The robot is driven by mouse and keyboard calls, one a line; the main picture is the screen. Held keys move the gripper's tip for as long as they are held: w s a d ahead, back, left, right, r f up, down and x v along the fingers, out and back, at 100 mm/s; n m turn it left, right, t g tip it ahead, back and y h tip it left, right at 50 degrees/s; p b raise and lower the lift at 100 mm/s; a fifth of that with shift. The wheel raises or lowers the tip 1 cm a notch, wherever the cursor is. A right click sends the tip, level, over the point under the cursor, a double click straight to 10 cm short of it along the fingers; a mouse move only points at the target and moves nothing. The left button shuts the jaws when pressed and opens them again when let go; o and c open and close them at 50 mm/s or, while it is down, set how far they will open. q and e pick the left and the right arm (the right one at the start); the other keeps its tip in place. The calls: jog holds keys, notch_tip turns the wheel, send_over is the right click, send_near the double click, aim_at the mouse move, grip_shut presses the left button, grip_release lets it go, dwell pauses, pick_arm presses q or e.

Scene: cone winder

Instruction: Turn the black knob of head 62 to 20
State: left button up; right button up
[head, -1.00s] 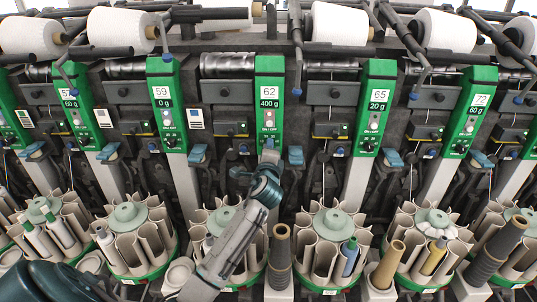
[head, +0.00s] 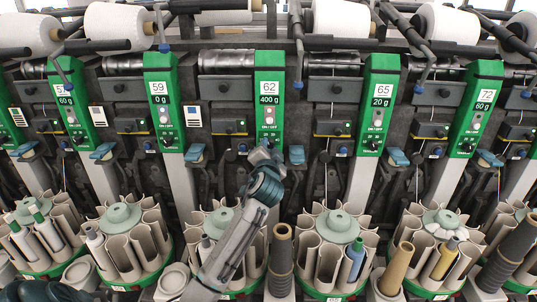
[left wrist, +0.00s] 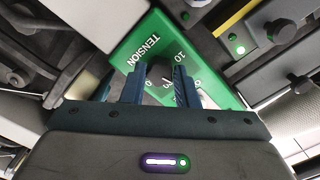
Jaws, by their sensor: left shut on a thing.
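Head 62 is the green panel (head: 269,100) in the middle of the head view, with a 62 label and a 400 g display. Its black knob is hidden behind my left gripper (head: 264,153) there. In the left wrist view the black knob (left wrist: 159,74) sits on a green plate (left wrist: 139,53) marked TENSION, with part of a number scale showing. The two blue fingers of my left gripper (left wrist: 158,87) stand on either side of the knob, shut on it. The knob's exact setting is too small to read.
Panel 59 (head: 158,100) and panel 65 (head: 381,100) stand on either side. Blue levers (head: 296,154) stick out below the panels. Round bobbin magazines (head: 338,225) and upright cones (head: 281,255) crowd the space below. White yarn packages (head: 341,18) sit above.

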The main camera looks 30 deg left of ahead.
pick_arm(q)
jog(key=shift+f+n, duration=0.25)
jog(key=shift+n, duration=0.05)
jog(key=shift+n+b, duration=0.5)
jog(key=shift+n, duration=0.3)
pick_arm(e)
jog(key=shift+w+a+r, duration=0.15)
jog(key=shift+w+r, duration=0.05)
jog(key=shift+w, duration=0.7)
jog(key=shift+w+a+r, duration=0.1)
jog(key=shift+w+r, duration=0.1)
jog(key=shift+w, duration=0.65)
pick_arm(q)
jog(key=o, duration=1)
jog(key=shift+r, duration=0.15)
jog(key=shift+d, duration=0.1)
jog(key=shift+s+d, duration=0.1)
jog(key=shift+s, duration=0.15)
jog(key=b+v, duration=0.1)
jog(key=v, duration=0.9)
jog(key=shift+s+b, duration=0.15)
jog(key=shift+b, duration=0.25)
pick_arm(e)
jog(key=w, duration=0.1)
jog(key=w+r, duration=0.1)
jog(key=w, duration=0.1)
jog(key=w+r, duration=0.1)
jog(key=shift+w+a+r, duration=0.25)
